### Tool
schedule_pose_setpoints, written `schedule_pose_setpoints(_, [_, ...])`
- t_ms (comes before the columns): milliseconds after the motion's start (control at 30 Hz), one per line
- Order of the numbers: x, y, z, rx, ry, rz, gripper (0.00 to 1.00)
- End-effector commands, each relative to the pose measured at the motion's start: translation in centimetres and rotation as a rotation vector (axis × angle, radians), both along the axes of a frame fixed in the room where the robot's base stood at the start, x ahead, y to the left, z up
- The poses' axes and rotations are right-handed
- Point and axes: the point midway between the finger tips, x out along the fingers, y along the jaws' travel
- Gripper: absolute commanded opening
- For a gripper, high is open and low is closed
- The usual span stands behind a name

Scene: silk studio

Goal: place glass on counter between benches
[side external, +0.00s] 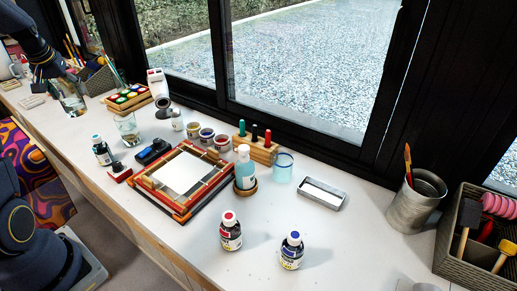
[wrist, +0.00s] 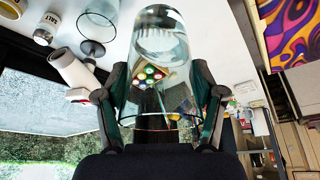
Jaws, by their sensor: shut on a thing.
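A clear glass (wrist: 158,45) fills the middle of the wrist view, between the two dark fingers of my gripper (wrist: 160,105). The fingers press on it from both sides. In the side external view my gripper (side external: 60,80) is at the upper left, with the glass (side external: 73,103) below it, over the left part of the white counter (side external: 345,235). I cannot tell whether the glass touches the counter. Another clear glass (side external: 127,130) with something at its bottom stands on the counter to the right. No benches can be made out.
A paint tray (side external: 128,97), a dark bottle (side external: 101,150) and a wooden frame (side external: 182,172) stand to the right of my gripper. A basket (side external: 98,78) with brushes is behind it. The window runs along the back.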

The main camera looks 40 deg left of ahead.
Motion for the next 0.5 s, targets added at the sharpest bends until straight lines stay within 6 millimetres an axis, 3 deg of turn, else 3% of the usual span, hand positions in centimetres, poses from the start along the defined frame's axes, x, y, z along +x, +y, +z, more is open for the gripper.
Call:
schedule_pose_setpoints(267, [2.9, -2.4, -0.1, -0.004, 0.0, -0.093, 0.02])
schedule_pose_setpoints(500, [6.7, -6.1, -0.2, -0.009, 0.0, -0.225, 0.02])
